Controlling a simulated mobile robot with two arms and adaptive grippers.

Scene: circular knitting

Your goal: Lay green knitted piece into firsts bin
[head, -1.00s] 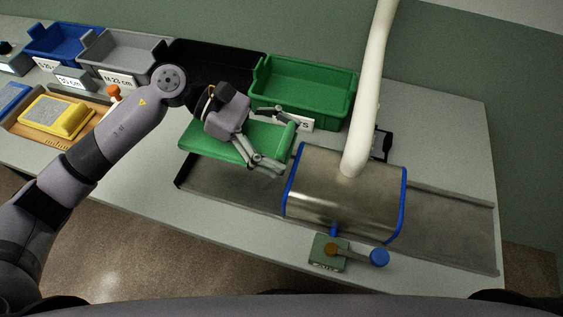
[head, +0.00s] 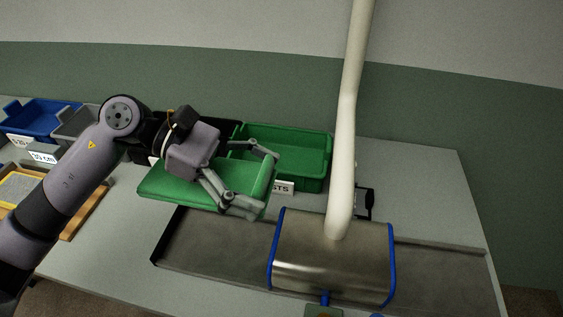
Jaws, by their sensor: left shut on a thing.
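The green knitted piece (head: 165,190) is a flat, thick green panel held in the air by my left gripper (head: 268,182). The fingers are closed on its right end, one on the far side and one on the near side. The piece hangs in front of the black bin and the left part of the green bin (head: 312,175), above the tray's left end. The green bin stands at the back of the table, with a white label partly reading "STS" on its front. The piece and gripper hide part of its left front. My right gripper is not in view.
A metal housing with blue edges (head: 335,255) sits on the long grey tray (head: 205,243), and a white duct (head: 345,130) rises from it beside the green bin. Blue (head: 40,118), grey (head: 75,122) and black (head: 222,128) bins stand to the left.

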